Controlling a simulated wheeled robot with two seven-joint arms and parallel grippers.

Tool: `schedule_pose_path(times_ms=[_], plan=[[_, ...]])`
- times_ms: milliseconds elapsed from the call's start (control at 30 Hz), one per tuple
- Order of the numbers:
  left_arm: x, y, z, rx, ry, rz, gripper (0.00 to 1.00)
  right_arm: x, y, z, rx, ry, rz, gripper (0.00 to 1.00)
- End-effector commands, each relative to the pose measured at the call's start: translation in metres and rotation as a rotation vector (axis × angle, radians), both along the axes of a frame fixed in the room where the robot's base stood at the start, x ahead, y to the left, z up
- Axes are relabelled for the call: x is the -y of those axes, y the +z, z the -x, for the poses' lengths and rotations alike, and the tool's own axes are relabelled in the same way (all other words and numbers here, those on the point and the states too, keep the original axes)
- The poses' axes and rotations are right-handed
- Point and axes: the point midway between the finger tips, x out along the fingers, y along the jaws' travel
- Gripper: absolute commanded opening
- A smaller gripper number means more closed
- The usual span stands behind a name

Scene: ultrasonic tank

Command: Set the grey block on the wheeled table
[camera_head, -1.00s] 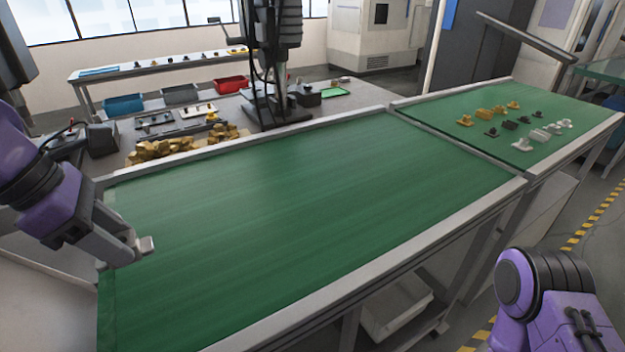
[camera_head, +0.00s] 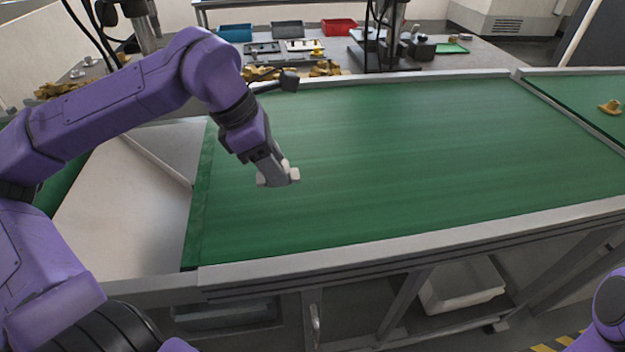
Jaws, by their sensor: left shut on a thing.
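My left gripper (camera_head: 277,177) reaches in from the left and points down over the left part of the green-topped table (camera_head: 410,150). It is shut on a small light grey block (camera_head: 293,175), which shows at the fingertips. I cannot tell whether the block touches the green top or hangs just above it. Whether this table has wheels is not clear. Only a purple part of my right arm shows at the right edge; its gripper is out of view.
A yellow-brown part (camera_head: 611,107) lies on the adjoining green top at the right. Behind stands a grey bench with a blue bin (camera_head: 235,32), a red bin (camera_head: 339,26) and brown pieces (camera_head: 262,73). A white bin (camera_head: 462,287) sits below the table. The middle green surface is clear.

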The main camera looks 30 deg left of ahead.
Motion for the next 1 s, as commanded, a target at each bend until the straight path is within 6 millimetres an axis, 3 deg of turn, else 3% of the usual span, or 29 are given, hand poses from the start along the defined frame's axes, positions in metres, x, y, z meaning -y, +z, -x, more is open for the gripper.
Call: schedule_pose_path(times_ms=[300,467,633,1000], plan=[[0.033,-0.05,-0.039,-0.002,-0.002,-0.001,0.04,0.0,0.011,0.0,0.0,0.0,0.0,0.0],[0.04,-0.064,-0.048,0.0,-0.001,-0.001,0.04,0.0,0.012,0.0,0.0,0.0,0.0,0.0],[0.042,-0.092,-0.05,-0.001,0.001,0.001,0.04,0.0,0.013,0.0,0.0,0.0,0.0,0.0],[0.041,-0.099,-0.05,0.003,-0.001,0.002,0.04,0.0,0.013,0.0,0.0,0.0,0.0,0.0]])
